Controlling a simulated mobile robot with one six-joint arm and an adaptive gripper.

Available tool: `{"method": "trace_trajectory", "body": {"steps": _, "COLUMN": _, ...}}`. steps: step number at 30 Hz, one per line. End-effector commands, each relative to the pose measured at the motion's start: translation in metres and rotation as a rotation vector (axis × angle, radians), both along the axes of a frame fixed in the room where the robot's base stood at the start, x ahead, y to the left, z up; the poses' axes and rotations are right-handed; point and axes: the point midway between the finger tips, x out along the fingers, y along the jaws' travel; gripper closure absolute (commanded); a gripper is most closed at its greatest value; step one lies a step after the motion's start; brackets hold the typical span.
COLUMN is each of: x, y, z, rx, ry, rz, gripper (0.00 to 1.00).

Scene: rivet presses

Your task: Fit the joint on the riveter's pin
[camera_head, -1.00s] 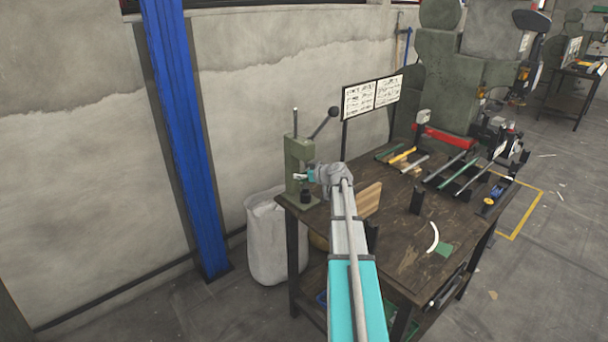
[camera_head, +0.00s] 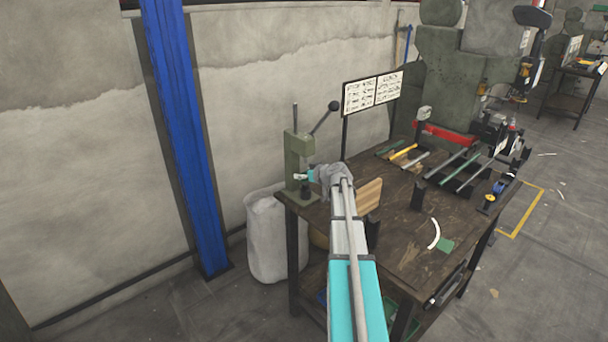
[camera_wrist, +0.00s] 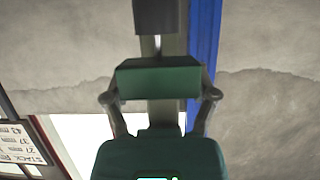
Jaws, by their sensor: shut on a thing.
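The green riveter (camera_head: 299,146) stands upright at the table's left corner, its lever rising to the right. My gripper (camera_head: 304,177) is at the front of the riveter, between its head and its dark lower post (camera_head: 305,190). A small pale piece with teal beside it, likely the joint (camera_head: 299,177), shows at the gripper's tip. In the wrist view the two fingers of my gripper (camera_wrist: 158,80) close in around a dark green block, with a dark grey part (camera_wrist: 160,16) of the riveter beyond. Whether the joint touches the pin is hidden.
The wooden table (camera_head: 400,255) carries a wooden block (camera_head: 369,196), dark uprights and several rods at the back right. A poster board (camera_head: 372,93) stands behind. A white bag (camera_head: 265,240) stands on the floor by the table's left side. The blue column (camera_head: 178,130) is left of the riveter.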

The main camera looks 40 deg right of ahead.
Motion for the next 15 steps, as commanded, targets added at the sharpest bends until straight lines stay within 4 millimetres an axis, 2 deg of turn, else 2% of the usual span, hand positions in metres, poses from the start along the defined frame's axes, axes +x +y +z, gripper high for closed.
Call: {"method": "trace_trajectory", "body": {"steps": 15, "x": 0.0, "y": 0.0, "z": -0.01, "rx": 0.0, "ry": 0.0, "rz": 0.0, "gripper": 0.61}}
